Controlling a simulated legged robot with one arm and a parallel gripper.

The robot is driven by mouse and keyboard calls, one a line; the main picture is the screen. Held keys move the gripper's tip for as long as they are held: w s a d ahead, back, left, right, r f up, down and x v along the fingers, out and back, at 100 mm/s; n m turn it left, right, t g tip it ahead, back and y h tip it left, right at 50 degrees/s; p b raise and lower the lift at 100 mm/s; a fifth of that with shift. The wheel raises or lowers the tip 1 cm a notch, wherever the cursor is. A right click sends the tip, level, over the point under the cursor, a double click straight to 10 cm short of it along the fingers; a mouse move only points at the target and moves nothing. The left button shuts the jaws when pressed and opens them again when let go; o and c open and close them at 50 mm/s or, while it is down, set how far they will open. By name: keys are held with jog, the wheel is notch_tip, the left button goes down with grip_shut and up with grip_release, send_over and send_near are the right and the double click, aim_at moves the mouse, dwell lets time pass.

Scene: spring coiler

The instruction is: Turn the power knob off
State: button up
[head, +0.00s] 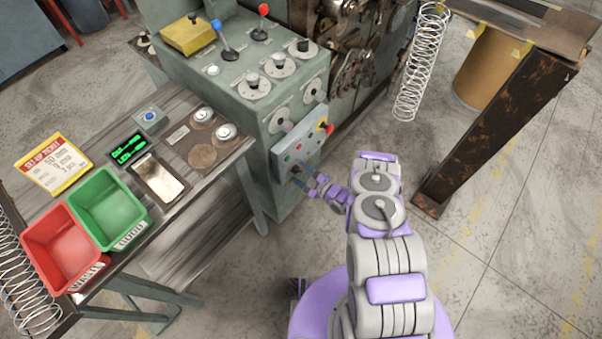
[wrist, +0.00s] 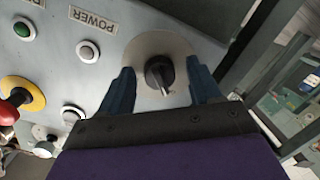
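A black rotary knob (wrist: 159,73) on a round, light grey plate (wrist: 180,46) sits on the control panel in the wrist view. Its pointer, with a light tip, points down and slightly right in that picture. My gripper (wrist: 159,68) is open, with one blue finger on each side of the knob and visible gaps between. Contact with the panel cannot be told. In the head view my gripper (head: 299,176) is at the lower left of the panel, and the knob cannot be made out there. A "POWER" label (wrist: 93,19) is on the panel left of the knob.
The panel (head: 300,146) also carries a white lamp (wrist: 87,51), a green button (wrist: 23,30) and a red knob on a yellow ring (wrist: 14,103). A table (head: 175,214) with a red bin (head: 62,245) and a green bin (head: 108,209) stands left. A rusty stand (head: 500,135) is right.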

jog(key=p+v, duration=0.1)
jog(key=v, duration=1.6)
jog(key=shift+d, duration=0.2)
jog(key=shift+f, duration=0.1)
